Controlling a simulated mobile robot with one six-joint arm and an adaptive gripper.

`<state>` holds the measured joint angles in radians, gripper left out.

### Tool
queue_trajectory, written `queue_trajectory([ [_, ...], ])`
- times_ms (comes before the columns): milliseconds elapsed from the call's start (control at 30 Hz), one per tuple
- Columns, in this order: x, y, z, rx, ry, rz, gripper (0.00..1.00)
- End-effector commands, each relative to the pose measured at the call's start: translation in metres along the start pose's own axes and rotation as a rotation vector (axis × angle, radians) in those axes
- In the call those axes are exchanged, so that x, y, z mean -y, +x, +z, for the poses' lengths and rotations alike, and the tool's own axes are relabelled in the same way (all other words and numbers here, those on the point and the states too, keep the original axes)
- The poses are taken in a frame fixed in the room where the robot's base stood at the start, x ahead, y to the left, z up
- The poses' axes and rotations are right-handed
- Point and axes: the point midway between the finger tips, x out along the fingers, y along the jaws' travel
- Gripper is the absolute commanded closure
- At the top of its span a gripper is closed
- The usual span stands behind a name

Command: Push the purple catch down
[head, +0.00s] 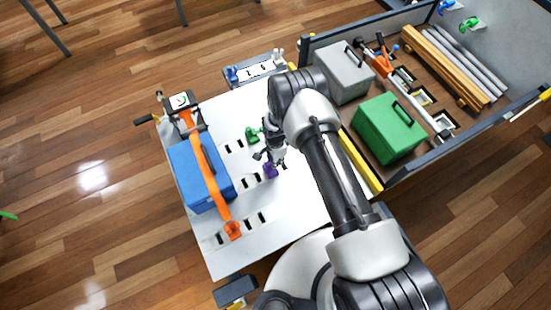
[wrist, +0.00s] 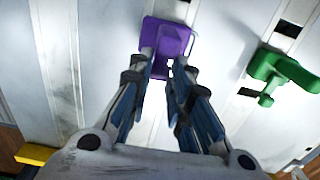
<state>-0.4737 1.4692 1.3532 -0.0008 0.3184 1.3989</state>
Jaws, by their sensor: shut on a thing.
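The purple catch (wrist: 166,36) sits on the white slotted panel, at the top middle of the wrist view. It also shows in the head view (head: 271,170), just below my gripper. My gripper (wrist: 165,62) has its fingertips close together at the near edge of the purple catch, shut on part of it. The fingers hide the part between them. A green catch (wrist: 285,72) stands to the right in the wrist view and shows in the head view (head: 252,134) above the purple one. My gripper is apart from the green catch.
A blue box (head: 200,173) lies under an orange strap (head: 207,175) on the panel's left. A tray at the right holds a green box (head: 388,128), a grey box (head: 344,72) and bars. Bare slotted panel (head: 285,213) lies below the purple catch.

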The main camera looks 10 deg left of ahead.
Motion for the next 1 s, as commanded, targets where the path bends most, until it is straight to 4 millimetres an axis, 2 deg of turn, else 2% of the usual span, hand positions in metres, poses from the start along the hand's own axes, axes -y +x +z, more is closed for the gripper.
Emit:
queue_trajectory([
  [200, 0.0, 0.0, 0.0, 0.0, 0.0, 0.0, 1.0],
  [667, -0.002, 0.004, -0.006, 0.05, 0.007, 0.009, 1.0],
  [1000, 0.0, 0.015, -0.019, 0.264, 0.011, 0.003, 1.0],
])
